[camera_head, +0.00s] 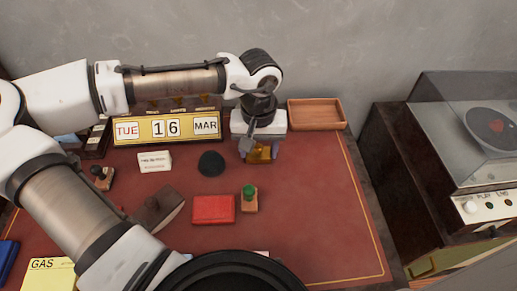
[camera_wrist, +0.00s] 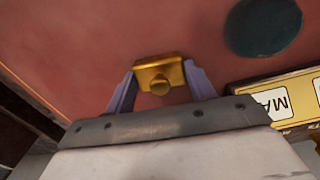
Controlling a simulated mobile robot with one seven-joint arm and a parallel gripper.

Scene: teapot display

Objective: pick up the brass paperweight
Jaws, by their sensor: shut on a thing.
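The brass paperweight is a small gold block with a round knob; in the head view the paperweight (camera_head: 260,154) shows below my gripper at the back right of the red desk top. In the wrist view the paperweight (camera_wrist: 160,74) sits between the two purple-grey fingers. My gripper (camera_head: 261,157) points down and is shut on it, one finger at each side; it also shows in the wrist view (camera_wrist: 160,88). My gripper's body hides the paperweight's upper part in the head view. I cannot tell whether it touches the desk.
A calendar (camera_head: 166,128) stands left of my gripper, and an empty wooden tray (camera_head: 316,103) lies behind right. A dark round object (camera_head: 211,164), a red box (camera_head: 213,209) and a green-knobbed stamp (camera_head: 249,198) lie nearer. The desk's right side (camera_head: 320,210) is clear. A record player (camera_head: 480,150) stands right.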

